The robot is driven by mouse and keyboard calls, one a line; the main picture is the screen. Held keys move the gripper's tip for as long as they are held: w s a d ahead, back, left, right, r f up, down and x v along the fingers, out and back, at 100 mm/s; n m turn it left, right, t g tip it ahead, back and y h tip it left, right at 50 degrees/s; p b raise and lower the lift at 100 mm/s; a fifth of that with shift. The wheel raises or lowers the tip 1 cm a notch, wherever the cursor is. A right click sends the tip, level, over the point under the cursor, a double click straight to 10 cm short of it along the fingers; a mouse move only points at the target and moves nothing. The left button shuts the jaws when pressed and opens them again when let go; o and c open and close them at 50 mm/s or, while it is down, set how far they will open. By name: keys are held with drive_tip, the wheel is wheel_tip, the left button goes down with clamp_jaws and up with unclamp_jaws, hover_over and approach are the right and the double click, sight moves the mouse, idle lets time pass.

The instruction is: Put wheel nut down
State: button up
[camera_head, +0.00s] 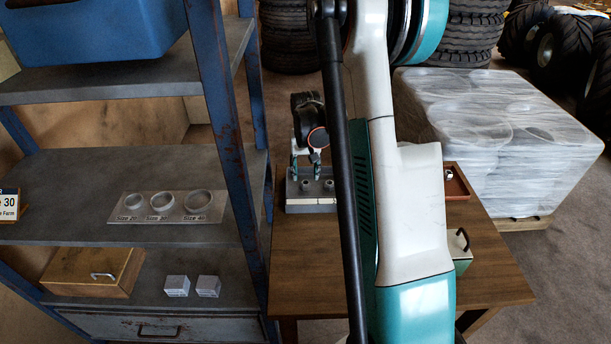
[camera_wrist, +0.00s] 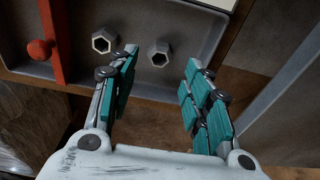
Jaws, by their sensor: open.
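Two grey hexagonal wheel nuts with dark bores lie apart in a grey tray (camera_wrist: 208,18) in the wrist view. One wheel nut (camera_wrist: 160,53) is just beyond my fingertips, in line with the gap between them. The other wheel nut (camera_wrist: 103,40) is left of it, close to my left finger. My gripper (camera_wrist: 161,72) is open, with nothing held between its teal-padded fingers. In the head view my gripper (camera_head: 305,168) points down over the tray (camera_head: 312,208) on the wooden table, with small grey nuts showing near the fingertips. My arm hides part of the table.
A red divider (camera_wrist: 52,45) and a red knob (camera_wrist: 39,49) are at the tray's left in the wrist view. A blue-framed shelf (camera_head: 225,130) stands left of the table (camera_head: 490,260). A wrapped pallet (camera_head: 500,135) and a small brown tray (camera_head: 456,182) are right.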

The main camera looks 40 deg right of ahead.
wheel_tip(320, 180, up, 7)
drive_tip(key=p, duration=0.1)
drive_tip(key=shift+s+a+f, duration=0.2)
drive_tip(key=shift+s+a, duration=0.05)
drive_tip(key=shift+s, duration=0.05)
